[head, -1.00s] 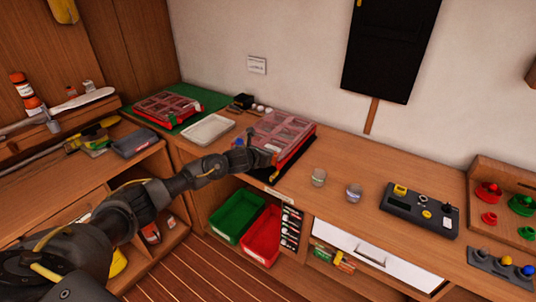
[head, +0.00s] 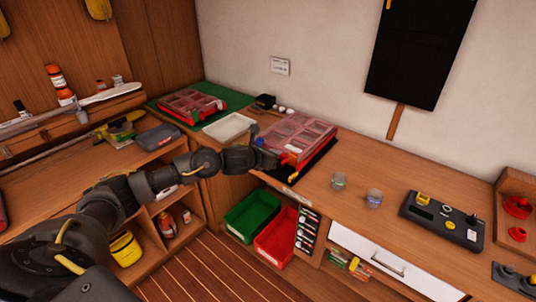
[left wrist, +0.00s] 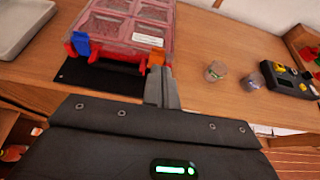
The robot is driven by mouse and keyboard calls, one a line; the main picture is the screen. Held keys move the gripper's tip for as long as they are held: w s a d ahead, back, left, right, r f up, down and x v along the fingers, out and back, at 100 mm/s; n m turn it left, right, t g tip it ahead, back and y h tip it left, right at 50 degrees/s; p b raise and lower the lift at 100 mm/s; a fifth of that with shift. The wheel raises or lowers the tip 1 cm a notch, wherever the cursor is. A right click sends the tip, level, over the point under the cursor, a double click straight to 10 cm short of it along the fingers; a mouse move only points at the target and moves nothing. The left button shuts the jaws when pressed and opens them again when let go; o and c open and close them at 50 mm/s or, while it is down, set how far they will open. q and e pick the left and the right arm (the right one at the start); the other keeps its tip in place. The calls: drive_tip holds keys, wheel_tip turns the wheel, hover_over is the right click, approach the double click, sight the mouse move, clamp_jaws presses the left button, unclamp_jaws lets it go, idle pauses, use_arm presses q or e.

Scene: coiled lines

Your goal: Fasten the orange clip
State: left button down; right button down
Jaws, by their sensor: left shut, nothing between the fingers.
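The organiser box (head: 305,133) has a clear, divided lid and a red base; it also shows in the left wrist view (left wrist: 125,22). The orange clip (left wrist: 156,57) is at the right of its front edge in the left wrist view. A blue clip (left wrist: 79,42) is at the left of the same edge. My left gripper (left wrist: 162,72) is shut and empty, its fingertips right at the orange clip and covering its lower part. I cannot tell whether they touch, or whether the clip is latched. The right gripper is not in view.
The box stands on a dark mat (left wrist: 100,78). A pale tray (head: 229,127) and a second organiser box (head: 190,104) are to its left. Two small jars (head: 339,181) stand to its right, with a black control panel (head: 440,221) beyond. Green and red bins sit below.

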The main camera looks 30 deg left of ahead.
use_arm(q)
drive_tip(key=shift+s+a+r, duration=0.2)
drive_tip(key=shift+s+r, duration=0.95)
